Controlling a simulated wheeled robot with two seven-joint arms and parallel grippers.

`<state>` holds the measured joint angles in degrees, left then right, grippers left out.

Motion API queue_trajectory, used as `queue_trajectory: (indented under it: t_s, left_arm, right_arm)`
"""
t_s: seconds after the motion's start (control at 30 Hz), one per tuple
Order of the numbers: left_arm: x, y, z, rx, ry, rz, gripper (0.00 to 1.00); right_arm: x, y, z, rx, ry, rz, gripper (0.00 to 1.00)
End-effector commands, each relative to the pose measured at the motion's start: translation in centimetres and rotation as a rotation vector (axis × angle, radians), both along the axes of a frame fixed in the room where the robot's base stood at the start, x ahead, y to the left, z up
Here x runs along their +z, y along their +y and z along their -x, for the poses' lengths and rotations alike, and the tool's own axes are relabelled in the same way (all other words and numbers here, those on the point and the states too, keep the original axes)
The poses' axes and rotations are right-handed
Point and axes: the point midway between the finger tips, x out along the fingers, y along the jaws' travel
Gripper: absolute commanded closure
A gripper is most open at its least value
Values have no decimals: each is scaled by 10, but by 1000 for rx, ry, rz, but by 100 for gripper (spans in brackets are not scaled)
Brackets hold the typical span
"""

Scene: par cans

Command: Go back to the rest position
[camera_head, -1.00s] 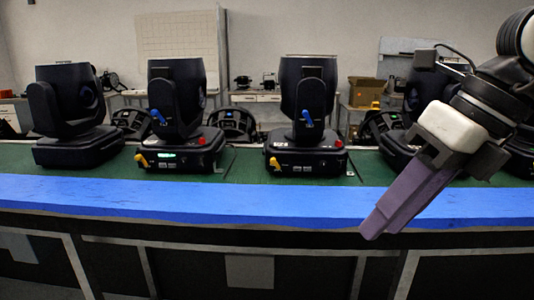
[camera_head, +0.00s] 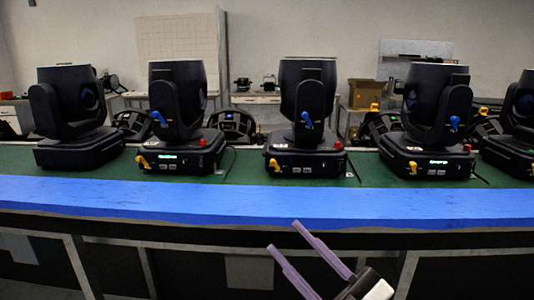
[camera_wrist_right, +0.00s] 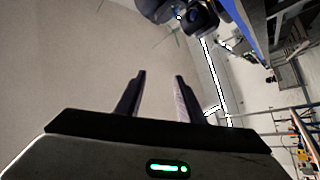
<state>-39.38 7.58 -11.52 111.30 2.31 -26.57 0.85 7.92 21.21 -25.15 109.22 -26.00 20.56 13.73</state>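My right gripper (camera_head: 283,240) is low in the head view, in front of the bench and below its blue front edge. Its two purple fingers are spread apart with nothing between them. In the right wrist view the gripper (camera_wrist_right: 160,80) also shows two separated fingers and an empty gap, with pale floor beyond. My left gripper is in neither view.
Several black moving-head lights, such as this one (camera_head: 307,120), stand in a row on the green bench top (camera_head: 240,180). The bench has a blue front edge (camera_head: 200,202). A cardboard box (camera_head: 365,92) sits on a table behind.

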Motion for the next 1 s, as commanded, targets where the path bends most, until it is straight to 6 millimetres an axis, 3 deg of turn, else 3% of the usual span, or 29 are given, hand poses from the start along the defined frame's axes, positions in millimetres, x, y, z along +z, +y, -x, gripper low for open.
queue_trajectory:
  t_s: [0.03, 0.13, 0.23, 0.37, 0.5, 0.6, 0.7, 0.83, 1.0]
  left_arm:
    - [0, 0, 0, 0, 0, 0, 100]
    - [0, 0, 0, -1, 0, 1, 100]
    - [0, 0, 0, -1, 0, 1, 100]
    - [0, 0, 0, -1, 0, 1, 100]
    - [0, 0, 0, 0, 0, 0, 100]
    - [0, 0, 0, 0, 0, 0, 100]
    - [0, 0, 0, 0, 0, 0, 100]
    - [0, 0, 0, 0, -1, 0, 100]
    - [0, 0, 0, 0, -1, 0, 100]
  right_arm:
    - [-41, -15, -6, -73, 152, -45, 65]
    - [-113, -42, -9, -199, 401, -94, 65]
    - [-185, -64, 6, -303, 635, -119, 65]
    - [-274, -87, 47, -413, 924, -132, 65]
    - [-351, -104, 108, -500, 1201, -130, 65]
    - [-388, -111, 150, -540, 1354, -123, 65]
    - [-411, -113, 181, -563, 1457, -117, 65]
    - [-423, -115, 200, -576, 1519, -112, 65]
    - [-424, -116, 201, -577, 1523, -112, 65]
